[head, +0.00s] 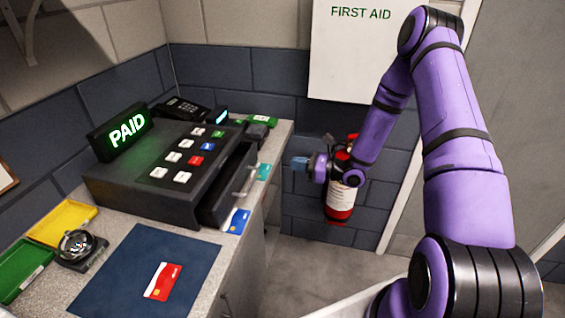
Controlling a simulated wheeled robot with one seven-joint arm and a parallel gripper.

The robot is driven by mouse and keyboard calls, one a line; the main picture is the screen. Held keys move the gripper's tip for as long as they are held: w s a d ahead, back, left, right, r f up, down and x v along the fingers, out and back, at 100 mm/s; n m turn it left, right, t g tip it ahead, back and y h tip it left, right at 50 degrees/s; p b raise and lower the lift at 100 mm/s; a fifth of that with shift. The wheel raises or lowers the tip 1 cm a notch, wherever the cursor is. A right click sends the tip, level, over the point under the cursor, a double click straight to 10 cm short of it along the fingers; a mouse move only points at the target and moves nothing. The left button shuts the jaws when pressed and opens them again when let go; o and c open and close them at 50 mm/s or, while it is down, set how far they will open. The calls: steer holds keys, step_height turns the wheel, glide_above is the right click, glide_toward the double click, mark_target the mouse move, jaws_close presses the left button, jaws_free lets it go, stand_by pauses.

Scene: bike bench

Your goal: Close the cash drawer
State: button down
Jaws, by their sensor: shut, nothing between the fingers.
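A dark cash register (145,187) stands on the counter, with a lit green PAID display (127,130) and several coloured keys on top. Its cash drawer (222,196) is pulled out toward the right and stands open past the register's front face. A metal handle (248,180) shows on the drawer's front. My gripper (296,163) is at the end of my purple arm, to the right of the drawer front and apart from it. It is shut and empty, its fingers pointing left.
A red fire extinguisher (341,200) hangs on the wall behind my gripper. Cards (237,221) lie at the counter's edge beside the drawer. A dark mat (120,275) with a red card (163,281) lies in front. The floor (310,265) right of the counter is clear.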

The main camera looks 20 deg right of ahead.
steer(key=shift+s+d, duration=0.25)
steer(key=shift+d, duration=0.15)
steer(key=c, duration=1.7)
jaws_free()
steer(key=shift+s+d, duration=0.15)
steer(key=shift+d, duration=0.05)
steer(key=o, duration=0.4)
steer(key=shift+s, duration=0.2)
steer(key=shift+o, duration=0.5)
steer(key=shift+s+a+r+m, duration=0.15)
steer(key=shift+a+m, duration=0.15)
steer(key=shift+m, duration=0.4)
steer(key=m+g+h, duration=0.2)
steer(key=m, duration=1.5)
glide_toward(252, 179)
steer(key=shift+n, duration=0.3)
steer(key=x, duration=1)
steer(key=shift+d+f, duration=0.1)
steer(key=shift+f, duration=0.15)
jaws_close()
